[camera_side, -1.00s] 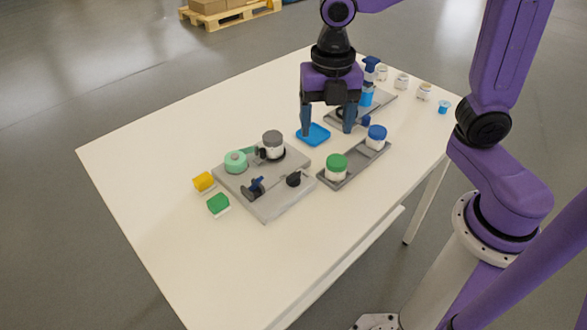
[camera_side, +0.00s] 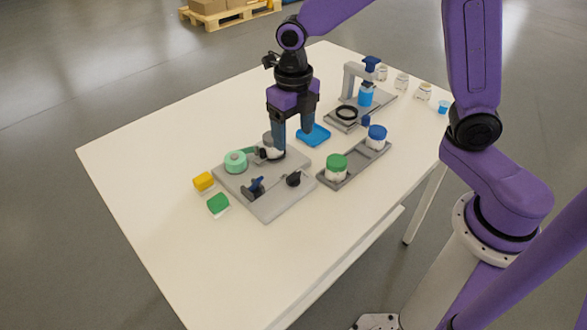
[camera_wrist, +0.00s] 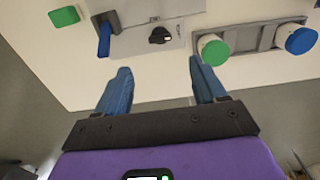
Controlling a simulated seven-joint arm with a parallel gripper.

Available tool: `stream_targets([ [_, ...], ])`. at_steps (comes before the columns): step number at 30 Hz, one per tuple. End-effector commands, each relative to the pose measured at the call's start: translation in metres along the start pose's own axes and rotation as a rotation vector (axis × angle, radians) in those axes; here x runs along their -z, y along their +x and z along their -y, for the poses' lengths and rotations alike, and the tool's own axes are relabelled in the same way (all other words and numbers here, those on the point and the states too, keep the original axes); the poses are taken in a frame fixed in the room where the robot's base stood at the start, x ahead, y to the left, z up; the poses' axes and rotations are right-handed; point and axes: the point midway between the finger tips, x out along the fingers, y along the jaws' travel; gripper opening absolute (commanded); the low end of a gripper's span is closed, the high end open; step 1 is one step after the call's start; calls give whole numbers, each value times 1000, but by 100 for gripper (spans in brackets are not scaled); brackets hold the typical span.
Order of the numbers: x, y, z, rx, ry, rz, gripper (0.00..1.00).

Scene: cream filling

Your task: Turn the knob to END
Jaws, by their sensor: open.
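The knob (camera_side: 293,179) is a small black dial on the near right part of the grey station plate (camera_side: 270,208). In the wrist view the knob (camera_wrist: 160,35) lies ahead, between the lines of the two fingers, with a white spot at its right end. Marks beside it are too small to read, so I cannot tell END. My gripper (camera_side: 293,143) is open and empty, its blue fingers pointing down above the far right side of the plate, apart from the knob. The gripper (camera_wrist: 160,68) also shows in the wrist view. One finger partly hides the grey-lidded jar (camera_side: 270,148).
A mint-green round container (camera_side: 236,162) and a dark blue lever (camera_side: 256,187) are on the plate. A yellow block (camera_side: 203,181) and a green block (camera_side: 218,203) lie left of it. A grey tray (camera_side: 352,170) with green-lidded and blue-lidded jars stands right. A blue tray (camera_side: 314,136) lies behind.

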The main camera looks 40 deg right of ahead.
Motion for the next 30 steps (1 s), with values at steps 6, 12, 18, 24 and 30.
stream_targets([
  [6,1,43,1,4,1,-5,70],
  [12,1,79,0,3,0,-5,70],
  [18,1,104,0,2,2,-2,70],
  [24,0,115,0,0,1,0,70],
  [30,0,116,0,0,1,0,70],
])
